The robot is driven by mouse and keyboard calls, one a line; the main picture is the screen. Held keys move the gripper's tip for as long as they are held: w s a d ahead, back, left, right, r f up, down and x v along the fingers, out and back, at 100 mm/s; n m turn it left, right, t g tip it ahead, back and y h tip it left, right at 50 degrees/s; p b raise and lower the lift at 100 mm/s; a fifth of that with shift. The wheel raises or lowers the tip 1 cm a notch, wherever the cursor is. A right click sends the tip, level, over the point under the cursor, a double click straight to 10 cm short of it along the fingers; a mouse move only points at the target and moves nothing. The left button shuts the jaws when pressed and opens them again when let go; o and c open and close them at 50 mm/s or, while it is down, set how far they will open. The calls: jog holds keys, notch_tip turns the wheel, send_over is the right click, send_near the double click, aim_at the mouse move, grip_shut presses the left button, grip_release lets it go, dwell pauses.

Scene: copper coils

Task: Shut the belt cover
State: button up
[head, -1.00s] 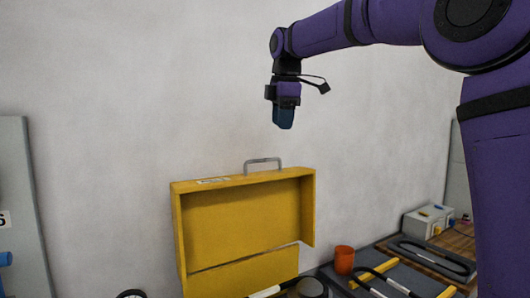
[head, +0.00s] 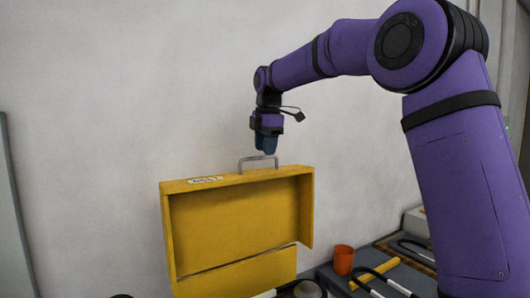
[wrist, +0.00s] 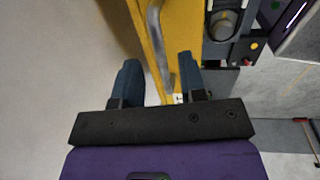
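The yellow belt cover (head: 235,230) stands raised against the pale wall in the head view, its hollow inside facing me. A grey bar handle (head: 258,160) rises from its top edge. My gripper (head: 265,149) is just above the handle, pointing down. In the wrist view, my gripper (wrist: 157,78) is open, its two blue fingers apart. There the handle (wrist: 158,45) and the cover's yellow edge (wrist: 182,25) lie ahead, between the lines of the fingers. The fingers are not closed on the handle; whether one touches it I cannot tell.
An orange cup (head: 343,260) stands on the bench right of the cover. The wall (head: 110,90) is close behind the cover. The space left of the cover is clear.

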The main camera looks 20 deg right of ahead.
jog(key=shift+w+f, duration=0.1)
jog(key=shift+f, duration=0.8)
grip_shut()
